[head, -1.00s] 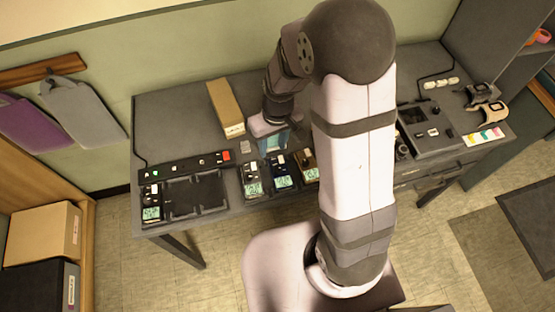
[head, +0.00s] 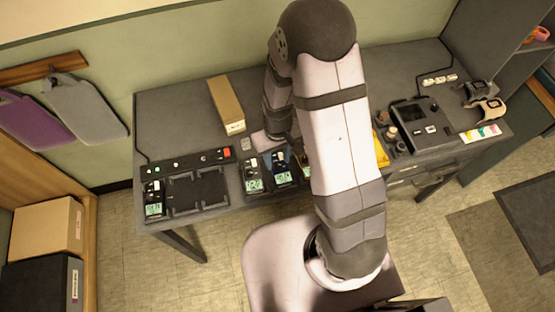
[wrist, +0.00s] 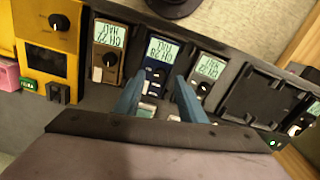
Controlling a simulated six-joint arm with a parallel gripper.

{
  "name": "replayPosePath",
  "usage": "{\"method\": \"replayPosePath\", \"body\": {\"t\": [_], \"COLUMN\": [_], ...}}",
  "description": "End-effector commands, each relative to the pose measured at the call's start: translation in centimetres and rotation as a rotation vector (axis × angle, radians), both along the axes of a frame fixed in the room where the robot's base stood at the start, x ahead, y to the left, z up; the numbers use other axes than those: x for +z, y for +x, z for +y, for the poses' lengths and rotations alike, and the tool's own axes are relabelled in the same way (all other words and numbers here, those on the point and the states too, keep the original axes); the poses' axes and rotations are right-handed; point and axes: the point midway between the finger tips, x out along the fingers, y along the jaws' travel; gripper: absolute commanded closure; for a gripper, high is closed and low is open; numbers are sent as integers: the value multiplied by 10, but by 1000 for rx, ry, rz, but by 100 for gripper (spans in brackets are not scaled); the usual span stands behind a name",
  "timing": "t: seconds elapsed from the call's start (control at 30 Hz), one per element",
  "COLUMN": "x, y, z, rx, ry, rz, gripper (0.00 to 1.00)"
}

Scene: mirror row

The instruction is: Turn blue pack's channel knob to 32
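The blue pack (head: 282,172) stands in the row of packs along the table's front, between a grey pack (head: 252,178) and a brown pack (wrist: 108,42). In the wrist view the blue pack (wrist: 156,58) appears upside down with its lit display; the display reads roughly CH 28, but it is small. Its dark channel knob (wrist: 157,77) shows near my fingertips. My gripper (wrist: 160,82) has two blue fingers standing apart, one to each side of the knob area. I cannot tell whether they touch the knob. In the head view my arm partly hides the gripper.
A charging tray (head: 197,190) with another pack (head: 153,203) is at the left. A yellow unit (wrist: 50,45) stands beyond the brown pack. A long cardboard box (head: 227,105) lies behind the row. The table's back left is clear.

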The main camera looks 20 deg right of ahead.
Motion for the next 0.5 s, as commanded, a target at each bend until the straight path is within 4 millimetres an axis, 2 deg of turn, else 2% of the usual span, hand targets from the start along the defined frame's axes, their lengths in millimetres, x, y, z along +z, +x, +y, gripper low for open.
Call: {"method": "replayPosePath", "body": {"t": [0.23,0.5], "x": [-17,-22], "y": [0,0], "z": [0,0], "rx": [0,0], "ry": [0,0], "rz": [1,-1], "gripper": [63,63]}}
